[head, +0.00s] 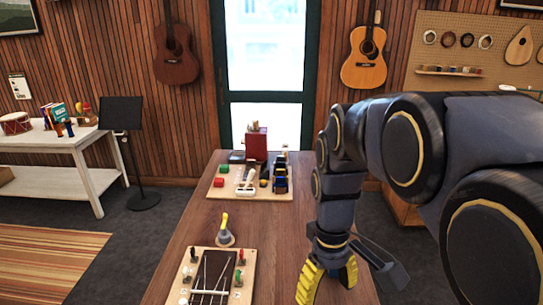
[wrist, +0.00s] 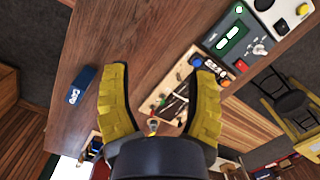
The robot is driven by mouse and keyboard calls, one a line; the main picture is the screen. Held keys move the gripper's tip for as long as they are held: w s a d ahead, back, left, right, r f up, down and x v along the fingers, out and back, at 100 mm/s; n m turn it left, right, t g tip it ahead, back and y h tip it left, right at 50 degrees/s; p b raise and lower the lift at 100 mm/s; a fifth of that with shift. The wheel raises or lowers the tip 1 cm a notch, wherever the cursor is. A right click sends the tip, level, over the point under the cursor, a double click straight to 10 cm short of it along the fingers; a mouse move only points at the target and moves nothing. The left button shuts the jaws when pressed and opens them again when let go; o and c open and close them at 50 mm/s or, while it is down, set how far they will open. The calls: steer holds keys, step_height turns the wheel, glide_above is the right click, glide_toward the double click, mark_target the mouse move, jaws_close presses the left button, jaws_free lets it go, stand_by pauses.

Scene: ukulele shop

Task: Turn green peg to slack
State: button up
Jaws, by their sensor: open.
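A light wooden board (head: 250,292) with a dark fretboard piece and strings lies at the front of the table in the head view. Small pegs stand along its two sides. The green peg (head: 238,276) is on its right side; which way it is turned is too small to tell. My gripper (head: 330,284) hangs to the right of the board, apart from the peg. In the wrist view my gripper (wrist: 158,72) is open, with its yellow fingers wide apart and nothing between them but the scene beyond. I cannot make out the green peg clearly there.
A blue box (wrist: 81,86) lies on the wood in the wrist view. The table between board and tray is mostly clear.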

steer(key=w+a+f+n, duration=0.2)
steer(key=w+a, duration=0.1)
steer(key=w, duration=0.4)
steer(key=n+t, duration=0.1)
steer(key=n, duration=0.9)
glide_above(238, 273)
step_height(238, 273, down, 18)
steer(key=shift+r, duration=0.25)
steer(key=shift+f, duration=3.95)
jaws_close()
